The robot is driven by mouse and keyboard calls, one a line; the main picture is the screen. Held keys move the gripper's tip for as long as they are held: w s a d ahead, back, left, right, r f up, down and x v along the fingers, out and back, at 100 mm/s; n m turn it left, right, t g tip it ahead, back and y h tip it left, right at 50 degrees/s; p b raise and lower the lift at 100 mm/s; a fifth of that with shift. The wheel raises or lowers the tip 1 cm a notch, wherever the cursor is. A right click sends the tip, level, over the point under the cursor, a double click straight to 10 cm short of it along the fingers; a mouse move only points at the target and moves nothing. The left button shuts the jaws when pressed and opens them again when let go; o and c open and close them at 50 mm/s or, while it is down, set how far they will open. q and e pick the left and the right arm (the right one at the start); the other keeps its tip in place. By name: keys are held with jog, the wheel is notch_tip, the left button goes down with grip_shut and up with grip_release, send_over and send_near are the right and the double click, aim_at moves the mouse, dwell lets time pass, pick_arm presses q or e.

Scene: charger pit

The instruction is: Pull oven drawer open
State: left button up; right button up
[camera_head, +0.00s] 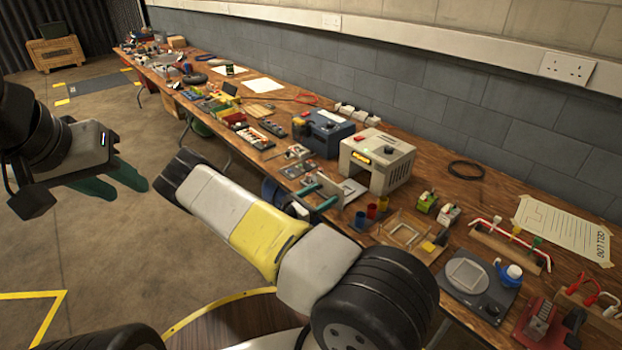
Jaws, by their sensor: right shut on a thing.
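The oven (388,158) is a beige box on the long wooden bench, with an open front and a small yellow display. Its drawer front (347,192) is a pale plate standing out from the oven body, with a gap between. My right gripper (318,197) has green fingers at the drawer front and is shut on its handle, which the fingers mostly hide. My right arm covers part of the area in front. My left gripper (124,190) is open and empty over the floor, far left of the bench.
A blue unit (325,135) stands left of the oven. Small red and blue cups (372,211) and a wooden frame (408,238) are on the bench to the right of the drawer. A black cable coil (466,170) lies behind.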

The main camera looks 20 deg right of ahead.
jog(key=shift+s+d+f, duration=0.1)
jog(key=shift+s, duration=0.05)
jog(key=o, duration=1.8)
jog(key=v, duration=0.7)
jog(key=shift+s+a, duration=0.1)
jog(key=shift+a, duration=0.3)
